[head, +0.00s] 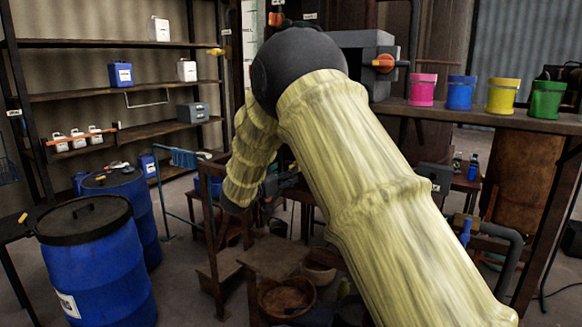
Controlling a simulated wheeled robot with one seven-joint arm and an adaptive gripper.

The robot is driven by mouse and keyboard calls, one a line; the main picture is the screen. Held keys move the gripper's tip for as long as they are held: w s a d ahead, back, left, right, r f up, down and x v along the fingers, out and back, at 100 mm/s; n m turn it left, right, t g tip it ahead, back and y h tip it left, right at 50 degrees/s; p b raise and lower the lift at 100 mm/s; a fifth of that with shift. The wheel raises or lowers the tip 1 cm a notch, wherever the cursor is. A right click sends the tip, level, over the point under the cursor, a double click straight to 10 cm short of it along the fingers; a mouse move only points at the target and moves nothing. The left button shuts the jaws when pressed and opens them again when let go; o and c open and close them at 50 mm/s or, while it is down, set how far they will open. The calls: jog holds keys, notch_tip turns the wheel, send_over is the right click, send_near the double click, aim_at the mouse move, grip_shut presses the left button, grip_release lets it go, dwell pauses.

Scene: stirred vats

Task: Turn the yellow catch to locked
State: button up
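A small yellow piece (215,52), which may be the yellow catch, sticks out from the dark post at the right end of the upper left shelf in the head view. It is too small to tell its position or any locked mark. A second small yellow piece (22,217) shows at the far left, beside the blue drum. My sleeved arm crosses the middle of the view, bends at a dark joint and hangs down left of it.
Blue drums (95,262) stand at the lower left. A shelf (130,90) holds jugs. A grey box with an orange knob (384,62) and coloured buckets (502,95) sit on the right shelf. A wooden bench (270,262) with bowls is below my arm.

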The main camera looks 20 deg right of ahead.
jog(key=p+x, duration=0.1)
jog(key=x, duration=0.4)
jog(key=c, duration=1)
